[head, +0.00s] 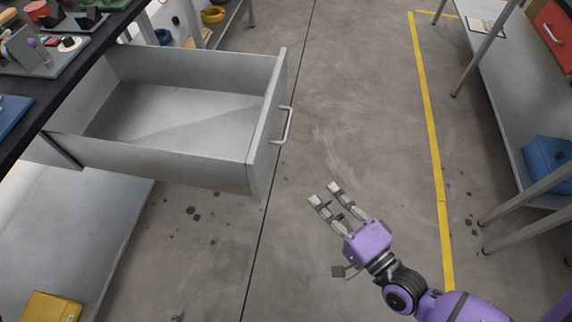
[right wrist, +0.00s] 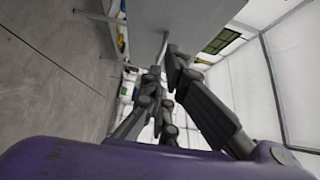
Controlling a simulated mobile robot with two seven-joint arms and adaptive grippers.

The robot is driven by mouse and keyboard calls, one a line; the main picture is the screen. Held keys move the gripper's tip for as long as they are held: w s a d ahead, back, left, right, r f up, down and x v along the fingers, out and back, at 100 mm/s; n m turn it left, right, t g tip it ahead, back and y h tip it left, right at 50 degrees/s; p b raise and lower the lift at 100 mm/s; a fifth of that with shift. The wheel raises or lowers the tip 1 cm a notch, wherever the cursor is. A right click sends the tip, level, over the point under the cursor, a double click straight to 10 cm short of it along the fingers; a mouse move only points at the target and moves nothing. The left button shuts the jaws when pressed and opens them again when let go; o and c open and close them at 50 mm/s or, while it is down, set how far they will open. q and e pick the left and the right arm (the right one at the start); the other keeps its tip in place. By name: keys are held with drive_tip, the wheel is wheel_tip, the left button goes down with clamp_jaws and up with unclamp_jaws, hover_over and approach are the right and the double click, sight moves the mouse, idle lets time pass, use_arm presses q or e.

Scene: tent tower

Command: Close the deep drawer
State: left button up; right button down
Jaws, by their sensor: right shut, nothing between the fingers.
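The deep drawer (head: 170,165) is a grey metal drawer, pulled well out from under the dark bench top on the left in the head view. It looks empty. Its front panel (head: 262,140) faces right and carries a bar handle (head: 284,126). My right gripper (head: 326,194) is to the right of and nearer than the front panel, apart from it, fingers together and empty. In the right wrist view, the fingers (right wrist: 165,75) point toward a grey panel (right wrist: 185,22) that looks like the drawer front. My left gripper is not in view.
The bench top (head: 75,85) holds trays and small parts. A lower shelf (head: 75,225) bears a yellow box (head: 50,307). Open concrete floor lies right of the drawer, up to a yellow line (head: 432,140). A metal table with a blue box (head: 548,158) stands at right.

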use_arm(q)
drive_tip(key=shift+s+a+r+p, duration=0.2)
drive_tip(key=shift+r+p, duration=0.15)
drive_tip(key=shift+p, duration=0.2)
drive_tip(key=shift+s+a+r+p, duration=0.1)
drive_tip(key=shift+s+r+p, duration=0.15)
drive_tip(key=shift+p, duration=0.25)
use_arm(e)
drive_tip(key=s+a+x, duration=0.1)
drive_tip(key=a+x, duration=0.1)
drive_tip(key=x, duration=1.1)
drive_tip(key=shift+s+r+m, duration=0.2)
drive_tip(key=shift+r+m, duration=0.05)
drive_tip(key=shift+m, duration=0.05)
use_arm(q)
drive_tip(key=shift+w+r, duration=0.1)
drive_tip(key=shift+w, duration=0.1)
use_arm(e)
drive_tip(key=shift+a, duration=0.2)
